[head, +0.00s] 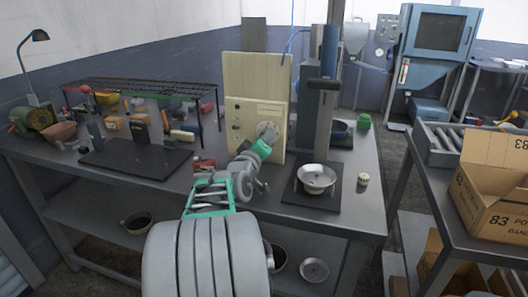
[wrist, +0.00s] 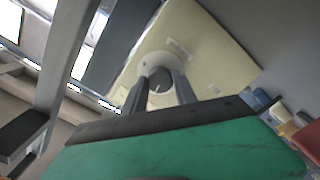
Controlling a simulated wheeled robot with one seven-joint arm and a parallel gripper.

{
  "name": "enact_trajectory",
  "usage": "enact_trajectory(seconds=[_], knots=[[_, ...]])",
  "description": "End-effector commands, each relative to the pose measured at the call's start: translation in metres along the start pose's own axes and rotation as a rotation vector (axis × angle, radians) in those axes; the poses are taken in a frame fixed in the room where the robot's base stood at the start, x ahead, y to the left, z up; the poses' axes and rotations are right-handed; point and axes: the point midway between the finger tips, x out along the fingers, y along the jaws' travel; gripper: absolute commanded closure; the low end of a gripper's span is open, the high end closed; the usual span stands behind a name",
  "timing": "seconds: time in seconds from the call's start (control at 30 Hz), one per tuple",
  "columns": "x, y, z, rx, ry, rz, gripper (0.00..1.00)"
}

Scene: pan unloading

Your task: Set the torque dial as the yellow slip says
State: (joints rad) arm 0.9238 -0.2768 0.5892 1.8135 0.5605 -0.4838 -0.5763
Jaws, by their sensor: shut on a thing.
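The torque dial (head: 268,129) is a round pale grey disc on the front of a cream panel box (head: 240,125). My gripper (head: 263,145) reaches the panel from the front and is shut on the dial's knob. In the wrist view the two grey fingers (wrist: 165,78) stand on either side of the knob, in front of the white dial disc (wrist: 172,48). The fingers cover part of the dial, and its marks and pointer are too small to read. I cannot make out a yellow slip or any writing on one.
A pale board (head: 262,75) stands behind the panel box. A press column (head: 322,100) with a metal bowl (head: 316,177) at its foot stands to the right. A black mat (head: 135,157) and a wire rack (head: 140,92) lie left. A cardboard box (head: 490,195) sits far right.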

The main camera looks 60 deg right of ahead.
Motion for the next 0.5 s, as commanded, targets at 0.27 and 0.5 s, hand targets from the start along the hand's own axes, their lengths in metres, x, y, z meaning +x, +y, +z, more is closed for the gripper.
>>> enact_trajectory(seconds=[0.27,0.5], knots=[[-0.0001,-0.0071,0.0057,0.260,0.001,0.000,1.00],[-0.0001,-0.0070,0.0052,0.488,0.001,0.001,1.00]])
